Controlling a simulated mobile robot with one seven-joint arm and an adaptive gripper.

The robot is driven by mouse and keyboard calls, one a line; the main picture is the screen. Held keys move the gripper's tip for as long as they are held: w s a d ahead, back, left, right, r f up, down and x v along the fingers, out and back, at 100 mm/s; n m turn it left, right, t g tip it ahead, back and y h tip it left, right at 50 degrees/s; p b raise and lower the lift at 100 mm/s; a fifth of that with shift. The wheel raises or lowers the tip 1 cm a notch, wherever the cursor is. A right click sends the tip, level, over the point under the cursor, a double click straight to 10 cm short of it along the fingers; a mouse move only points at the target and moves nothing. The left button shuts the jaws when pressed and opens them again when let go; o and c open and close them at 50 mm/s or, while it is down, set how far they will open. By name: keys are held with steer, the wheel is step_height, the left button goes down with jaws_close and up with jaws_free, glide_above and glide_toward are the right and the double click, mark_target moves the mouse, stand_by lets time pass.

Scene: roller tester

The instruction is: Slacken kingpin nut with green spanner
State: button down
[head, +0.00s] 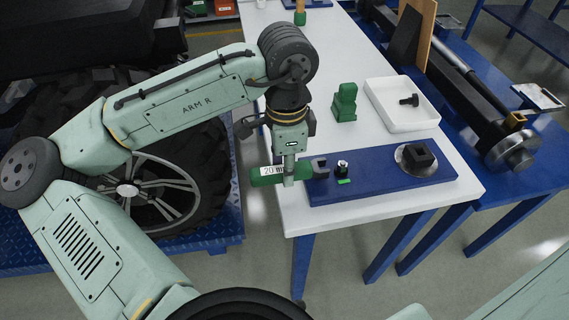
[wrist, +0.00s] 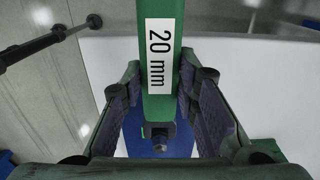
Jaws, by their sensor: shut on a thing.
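My gripper (head: 289,178) is shut on the green spanner (head: 268,175) by its handle, which bears a white "20 mm" label. The spanner lies roughly level, its dark open jaw (head: 319,167) pointing right. The kingpin nut (head: 342,167) stands upright on the blue plate (head: 385,190), just right of the jaw. A small gap seems to show between them in the head view. In the wrist view, the spanner (wrist: 160,25) runs between both fingers (wrist: 160,105). A dark nut-like part (wrist: 158,136) shows beyond the handle there; contact with it cannot be told.
A green mark (head: 344,181) lies by the nut. A round metal disc with a black block (head: 419,157) sits on the plate's right. Behind stand a green block-like piece (head: 345,102) and a white tray (head: 402,123) holding a dark bolt (head: 409,100). A large wheel (head: 160,190) is left.

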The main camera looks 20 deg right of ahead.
mark_target(309, 172)
steer(key=shift+d, duration=0.2)
steer(key=shift+s+d+p, duration=0.15)
steer(key=shift+d+p, duration=0.15)
steer(key=shift+d, duration=0.2)
steer(key=shift+s+d+p, duration=0.15)
steer(key=shift+d+p, duration=0.15)
steer(key=shift+d, duration=0.35)
steer(key=shift+s+d+p, duration=0.15)
steer(key=shift+d+p, duration=0.15)
steer(key=shift+d, duration=0.3)
stand_by(1.0)
stand_by(0.9)
steer(key=shift+s+a+r+n+p, duration=0.1)
steer(key=shift+s+n+p, duration=0.5)
steer(key=shift+n+p, duration=0.2)
steer(key=shift+s+n, duration=0.25)
steer(key=shift+n, duration=0.25)
steer(key=shift+s+n+p, duration=0.75)
steer(key=shift+s+n, duration=0.05)
steer(key=shift+n, duration=0.4)
